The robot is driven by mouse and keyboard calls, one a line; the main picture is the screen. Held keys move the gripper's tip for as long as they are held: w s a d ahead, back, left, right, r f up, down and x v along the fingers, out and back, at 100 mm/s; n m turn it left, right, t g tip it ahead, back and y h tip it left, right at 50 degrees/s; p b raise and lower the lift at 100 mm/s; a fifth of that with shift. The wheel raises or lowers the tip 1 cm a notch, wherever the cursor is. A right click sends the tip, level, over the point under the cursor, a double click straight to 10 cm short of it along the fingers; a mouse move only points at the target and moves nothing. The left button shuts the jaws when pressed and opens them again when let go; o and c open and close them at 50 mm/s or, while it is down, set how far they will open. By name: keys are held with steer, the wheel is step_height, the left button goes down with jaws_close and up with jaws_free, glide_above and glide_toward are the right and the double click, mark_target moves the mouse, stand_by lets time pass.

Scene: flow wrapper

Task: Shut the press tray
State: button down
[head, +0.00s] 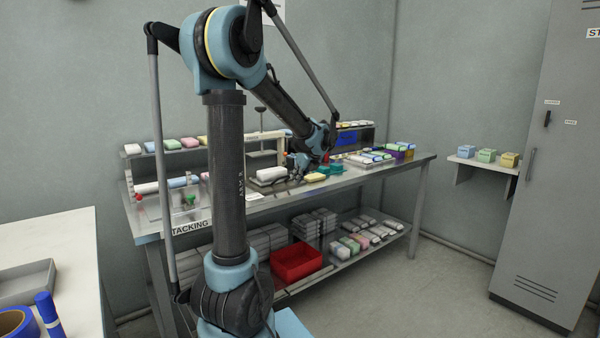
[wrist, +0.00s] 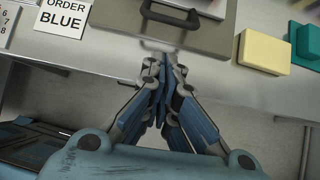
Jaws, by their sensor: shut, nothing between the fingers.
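The press tray (wrist: 190,38) is a flat grey-brown plate with a dark handle (wrist: 172,13), at the top middle of the wrist view. In the head view the tray (head: 262,185) lies on the steel bench in front of the press (head: 262,135), with a white block (head: 268,173) at it. How far it stands out from the press I cannot tell. My gripper (wrist: 164,62) is shut and empty, its fingertips just on the near side of the tray by the bench's front edge. Contact is unclear. In the head view my gripper (head: 299,170) is small and partly hidden by my wrist.
A yellow block (wrist: 262,52) and a green block (wrist: 307,42) lie right of the tray. An "ORDER BLUE" card (wrist: 64,14) is at the left. The steel bench (head: 398,169) also carries several coloured packs. A red bin (head: 297,262) is on the lower shelf.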

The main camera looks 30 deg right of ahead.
mark_target(275, 176)
steer(key=shift+w+a+f, duration=0.1)
steer(key=shift+w+f, duration=0.1)
steer(key=shift+w, duration=0.5)
steer(key=shift+w+a+f, duration=0.1)
steer(key=shift+w+f, duration=0.05)
steer(key=shift+w, duration=0.5)
steer(key=shift+w+f, duration=0.2)
steer(key=shift+w, duration=0.5)
steer(key=w, duration=0.9)
steer(key=shift+w+a, duration=0.25)
steer(key=shift+a, duration=0.1)
steer(key=s, duration=0.4)
steer(key=shift+d+r, duration=0.3)
steer(key=shift+r, duration=0.1)
steer(key=v, duration=1)
